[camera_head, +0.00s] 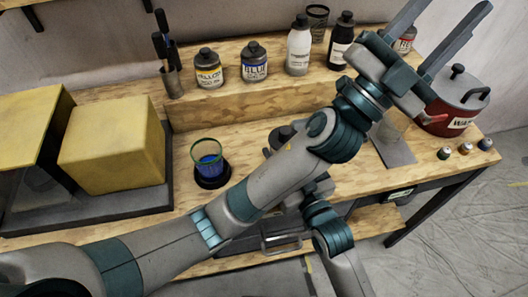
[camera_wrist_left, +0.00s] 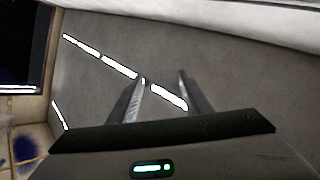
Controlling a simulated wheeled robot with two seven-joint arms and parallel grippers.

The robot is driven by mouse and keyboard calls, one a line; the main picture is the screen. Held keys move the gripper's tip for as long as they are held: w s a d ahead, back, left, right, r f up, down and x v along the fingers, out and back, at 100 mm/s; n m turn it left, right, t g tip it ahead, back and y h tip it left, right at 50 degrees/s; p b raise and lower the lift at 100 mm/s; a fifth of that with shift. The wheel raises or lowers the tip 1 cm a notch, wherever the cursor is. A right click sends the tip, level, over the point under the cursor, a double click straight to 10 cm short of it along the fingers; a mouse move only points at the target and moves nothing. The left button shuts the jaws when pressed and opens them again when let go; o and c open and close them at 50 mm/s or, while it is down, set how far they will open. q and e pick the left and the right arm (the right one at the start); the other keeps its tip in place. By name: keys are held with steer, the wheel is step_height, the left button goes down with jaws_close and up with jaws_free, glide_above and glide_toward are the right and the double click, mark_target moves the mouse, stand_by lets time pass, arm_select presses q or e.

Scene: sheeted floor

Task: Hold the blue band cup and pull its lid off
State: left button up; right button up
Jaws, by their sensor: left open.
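A clear cup with a green rim and blue in its lower part (camera_head: 208,163) stands upright on a round black base on the workbench, left of my left arm. I see no lid on it. A dark rounded object with a knob (camera_head: 281,136) is partly hidden behind my left arm; I cannot tell whether it is a lid. My left gripper (camera_head: 455,8) is raised at the upper right, open and empty, far from the cup. Its spread fingers also show in the left wrist view (camera_wrist_left: 160,82). My right arm passes behind the left one, and its gripper is hidden.
Yellow (camera_head: 208,68) and blue-labelled (camera_head: 254,62) bottles stand on the back ledge, with a white bottle (camera_head: 299,46). A yellow block (camera_head: 112,150) is at left. A red pot (camera_head: 448,118) and several small jars are at right.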

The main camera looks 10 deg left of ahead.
arm_select(q)
steer(key=w+a+f+n+t+y, duration=0.3)
steer(key=a+f+n+t+y, duration=0.15)
steer(key=a+f+y, duration=0.2)
steer(key=n+g+y, duration=0.2)
steer(key=n+y, duration=0.4)
steer(key=n, duration=0.2)
glide_above(288, 127)
steer(key=s, duration=0.3)
steer(key=f, duration=1.9)
steer(key=shift+s, duration=0.2)
steer(key=s+a+f+n+g, duration=0.2)
steer(key=s+a+f, duration=0.2)
steer(key=f, duration=0.2)
steer(key=shift+s+a+f+y, duration=0.3)
steer(key=shift+a+f+y, duration=0.05)
steer(key=shift+w+g, duration=0.1)
steer(key=shift+g, duration=0.15)
steer(key=x, duration=1.2)
steer(key=shift+c, duration=0.4)
